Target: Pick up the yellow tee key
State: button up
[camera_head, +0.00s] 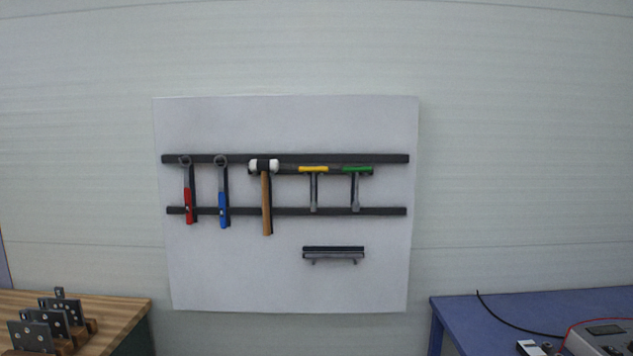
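The yellow tee key (314,169) hangs upright on a light wall panel (230,275), with its yellow crossbar at the top and its dark shaft pointing down. It hangs on the dark rails, between a mallet (266,200) with a wooden handle on its left and a green tee key (357,169) on its right. My gripper is not in view.
A red-handled wrench (189,205) and a blue-handled wrench (222,208) hang further left. A small dark bracket (334,254) sits below the tee keys. A wooden bench (110,305) stands at lower left, a blue table (470,318) at lower right. Floor between them is out of view.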

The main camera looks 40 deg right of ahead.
aim_at(314, 169)
jog(key=i, duration=0.85)
jog(key=u, duration=0.05)
